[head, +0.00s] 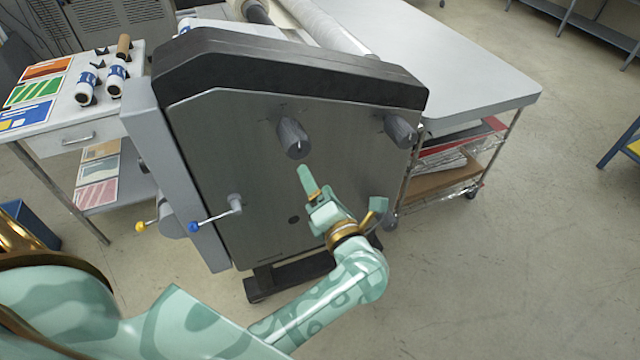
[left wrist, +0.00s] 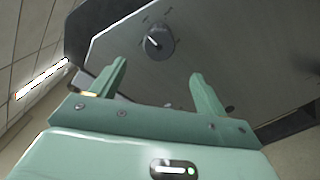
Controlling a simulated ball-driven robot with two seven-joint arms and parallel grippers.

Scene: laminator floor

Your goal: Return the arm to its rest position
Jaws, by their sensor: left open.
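My left arm comes in from the lower left in the head view. Its green gripper (head: 309,182) is in front of the laminator's grey end panel (head: 240,150), below a dark ribbed knob (head: 293,138). In the left wrist view the two fingers of the left gripper (left wrist: 158,88) stand apart with nothing between them. The dark knob (left wrist: 158,42) shows there beyond the fingertips, apart from them. My right gripper is in neither view.
A second dark knob (head: 400,131) is at the panel's right. A crank with a blue handle (head: 216,214) sticks out at its lower left. A small cart (head: 60,138) with rolls stands left, a long table (head: 470,85) behind right.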

